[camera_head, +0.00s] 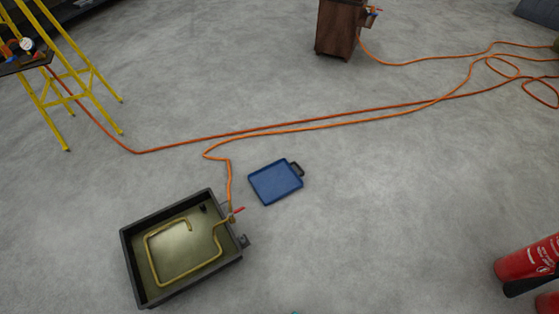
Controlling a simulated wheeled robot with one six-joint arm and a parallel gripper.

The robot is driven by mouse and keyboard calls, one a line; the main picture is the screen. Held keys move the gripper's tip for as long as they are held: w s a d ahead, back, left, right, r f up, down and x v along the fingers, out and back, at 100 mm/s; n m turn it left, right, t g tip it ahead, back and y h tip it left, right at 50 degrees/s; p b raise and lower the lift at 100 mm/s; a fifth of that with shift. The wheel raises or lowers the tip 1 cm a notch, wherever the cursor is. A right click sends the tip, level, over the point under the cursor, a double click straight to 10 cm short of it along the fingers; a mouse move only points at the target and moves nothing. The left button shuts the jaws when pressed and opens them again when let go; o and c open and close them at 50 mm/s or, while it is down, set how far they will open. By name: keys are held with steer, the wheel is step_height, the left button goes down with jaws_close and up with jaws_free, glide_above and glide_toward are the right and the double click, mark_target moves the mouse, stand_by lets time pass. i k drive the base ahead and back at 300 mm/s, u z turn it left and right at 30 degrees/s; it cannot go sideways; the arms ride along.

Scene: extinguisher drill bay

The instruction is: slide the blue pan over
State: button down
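A flat blue pan (275,183) with a raised rim lies on the grey concrete floor near the middle of the view. A small dark handle stands at its upper right corner. The pan lies to the upper right of a larger dark tray (135,268), apart from it.
Orange hoses (330,121) cross the floor behind the pan. A yellow ladder (72,80), a wooden cabinet (339,28) and red extinguishers (528,262) stand around. Floor right of the pan is clear.

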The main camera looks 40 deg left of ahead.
mark_target(274, 182)
steer(key=u, duration=0.1)
steer(key=i, duration=1.7)
steer(key=u, duration=1.05)
steer(key=i, duration=0.9)
steer(key=u, duration=1.35)
steer(key=i, duration=0.45)
steer(key=u, duration=0.4)
